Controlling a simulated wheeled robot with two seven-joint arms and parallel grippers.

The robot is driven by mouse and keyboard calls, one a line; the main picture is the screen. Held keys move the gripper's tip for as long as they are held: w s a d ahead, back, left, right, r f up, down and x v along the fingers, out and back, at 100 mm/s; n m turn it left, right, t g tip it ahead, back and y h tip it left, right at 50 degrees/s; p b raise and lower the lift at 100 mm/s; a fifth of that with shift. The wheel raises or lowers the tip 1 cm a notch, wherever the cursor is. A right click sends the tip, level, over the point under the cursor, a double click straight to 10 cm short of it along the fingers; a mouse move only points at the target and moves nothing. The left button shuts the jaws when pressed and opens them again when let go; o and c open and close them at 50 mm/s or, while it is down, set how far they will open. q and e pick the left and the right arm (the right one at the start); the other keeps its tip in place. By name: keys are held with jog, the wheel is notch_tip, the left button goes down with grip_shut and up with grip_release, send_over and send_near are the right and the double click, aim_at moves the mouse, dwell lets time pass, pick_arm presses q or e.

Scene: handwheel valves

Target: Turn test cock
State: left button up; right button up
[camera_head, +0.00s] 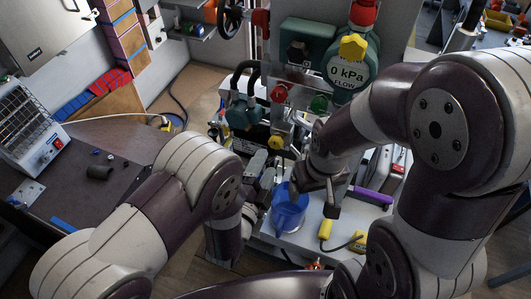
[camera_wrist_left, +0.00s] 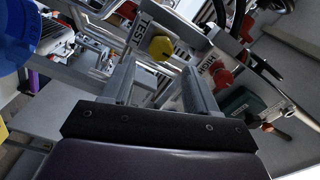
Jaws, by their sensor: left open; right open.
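The test cock shows as a yellow knob (camera_head: 274,142) low on the valve panel in the head view. In the left wrist view the yellow knob (camera_wrist_left: 162,48) is beside a TEST label (camera_wrist_left: 140,30). My left gripper (camera_head: 264,164) is just below the knob in the head view. In the left wrist view my left gripper (camera_wrist_left: 160,72) is open, with the knob beyond and between its fingertips; I see no contact. My right gripper (camera_head: 313,202) is open above and beside a blue jug (camera_head: 287,218); whether it touches the jug is unclear.
A red knob (camera_head: 279,93) and a green knob (camera_head: 319,103) sit above the test cock. A yellow-handled tool (camera_head: 325,230) and a purple item (camera_head: 372,195) lie on the bench. A dark table (camera_head: 120,190) stands left.

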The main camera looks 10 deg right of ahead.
aim_at(274, 145)
pick_arm(q)
jog(key=x, duration=0.5)
jog(key=shift+w+d, duration=0.15)
jog(key=shift+w, duration=0.05)
jog(key=shift+w+b, duration=0.15)
jog(key=shift+b, duration=0.15)
jog(key=shift+r, duration=0.1)
jog(key=c, duration=0.8)
jog(key=shift+o, duration=0.2)
